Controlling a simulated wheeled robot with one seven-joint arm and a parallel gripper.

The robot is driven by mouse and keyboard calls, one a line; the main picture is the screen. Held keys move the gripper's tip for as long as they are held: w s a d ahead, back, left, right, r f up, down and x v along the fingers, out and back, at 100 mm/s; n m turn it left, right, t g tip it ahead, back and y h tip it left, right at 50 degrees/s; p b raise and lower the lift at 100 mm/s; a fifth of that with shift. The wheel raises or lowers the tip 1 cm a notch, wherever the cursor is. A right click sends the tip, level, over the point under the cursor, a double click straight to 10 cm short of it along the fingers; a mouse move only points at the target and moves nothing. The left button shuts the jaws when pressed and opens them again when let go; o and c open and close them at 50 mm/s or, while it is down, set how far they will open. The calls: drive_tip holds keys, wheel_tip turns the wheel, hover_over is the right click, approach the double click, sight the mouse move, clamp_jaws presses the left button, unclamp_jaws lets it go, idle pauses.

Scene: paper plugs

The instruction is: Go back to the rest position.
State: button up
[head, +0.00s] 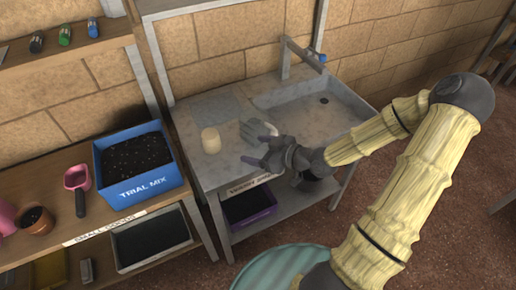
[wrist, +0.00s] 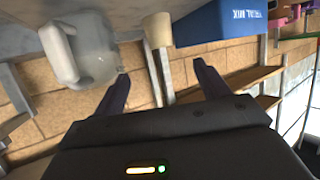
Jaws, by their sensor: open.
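My gripper (head: 257,156) is over the front part of the grey sink bench (head: 185,133), with its fingers pointing left in the head view. In the wrist view the two dark fingers of my gripper (wrist: 162,84) stand wide apart with nothing between them. My arm reaches in from the right of the head view. A cream cylinder (head: 211,141) stands upright on the bench, left of my gripper and apart from it.
The sink basin (head: 345,112) with its tap (head: 304,53) is at the right. A blue TRIAL MIX crate (head: 169,183) of dark soil stands on the left shelf near a pink scoop (head: 78,181). A purple tray (head: 247,206) sits below the bench. Open floor (head: 460,215) lies right.

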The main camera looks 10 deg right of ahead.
idle(0.4)
drive_tip(key=s+d+f+m+g+h+p, duration=0.2)
drive_tip(key=s+d+m+g+h, duration=0.1)
drive_tip(key=s+d+g+h, duration=0.25)
drive_tip(key=s+a+r+m+g+h+p, duration=0.1)
drive_tip(key=s+r+m+h, duration=0.3)
drive_tip(key=r, duration=0.7)
drive_tip(key=s+m+p, duration=0.1)
drive_tip(key=s+m, duration=0.1)
drive_tip(key=s, duration=0.2)
drive_tip(key=shift+s+a+r, duration=0.15)
drive_tip(key=shift+r, duration=0.1)
drive_tip(key=shift+g+h, duration=0.25)
